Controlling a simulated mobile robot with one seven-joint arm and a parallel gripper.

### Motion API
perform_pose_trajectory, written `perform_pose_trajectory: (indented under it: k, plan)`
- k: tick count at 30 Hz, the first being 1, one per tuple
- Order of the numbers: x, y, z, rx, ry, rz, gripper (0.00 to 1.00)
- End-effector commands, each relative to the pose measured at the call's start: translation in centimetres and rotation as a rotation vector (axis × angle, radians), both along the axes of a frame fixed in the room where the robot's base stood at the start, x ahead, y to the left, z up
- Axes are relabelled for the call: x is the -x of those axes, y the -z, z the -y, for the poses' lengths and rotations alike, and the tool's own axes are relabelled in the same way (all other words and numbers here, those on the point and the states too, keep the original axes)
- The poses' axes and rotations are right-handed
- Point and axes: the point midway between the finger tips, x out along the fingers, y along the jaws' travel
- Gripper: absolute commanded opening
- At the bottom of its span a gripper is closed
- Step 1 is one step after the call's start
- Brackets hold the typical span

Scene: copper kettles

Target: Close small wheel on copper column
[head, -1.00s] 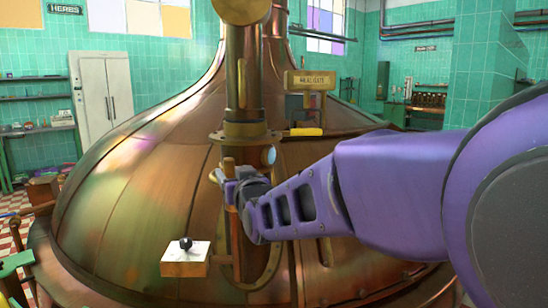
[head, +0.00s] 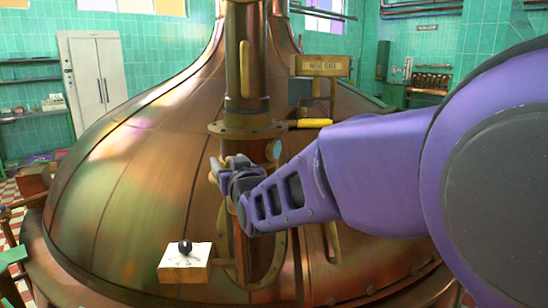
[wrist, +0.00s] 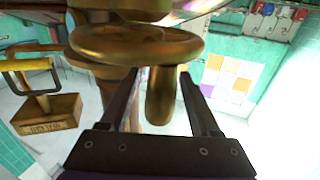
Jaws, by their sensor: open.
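The copper column (head: 246,65) rises from the big copper kettle in the head view. A small brass wheel (wrist: 185,46) fills the top of the wrist view, close beyond my fingers. In the head view my gripper (head: 226,172) is at the foot of the column, just below its flange, and largely hides the wheel. In the wrist view my gripper (wrist: 163,78) is open, with a finger on each side of a rounded brass piece (wrist: 160,100) below the wheel rim. I cannot tell whether the fingers touch it.
The copper kettle (head: 130,190) spreads around the column. A sign box (head: 320,66) and a yellow-handled lever (head: 314,123) are right of the column. A white box with a black knob (head: 186,262) stands below left of my gripper.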

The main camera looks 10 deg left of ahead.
Motion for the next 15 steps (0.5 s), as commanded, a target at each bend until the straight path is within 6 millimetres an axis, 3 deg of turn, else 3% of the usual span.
perform_pose_trajectory:
  k: [9,15]
  plan:
    - [0.02,0.03,-0.01,0.0,0.0,0.0,0.63]
    - [0.02,0.02,-0.01,0.0,0.0,0.0,0.27]
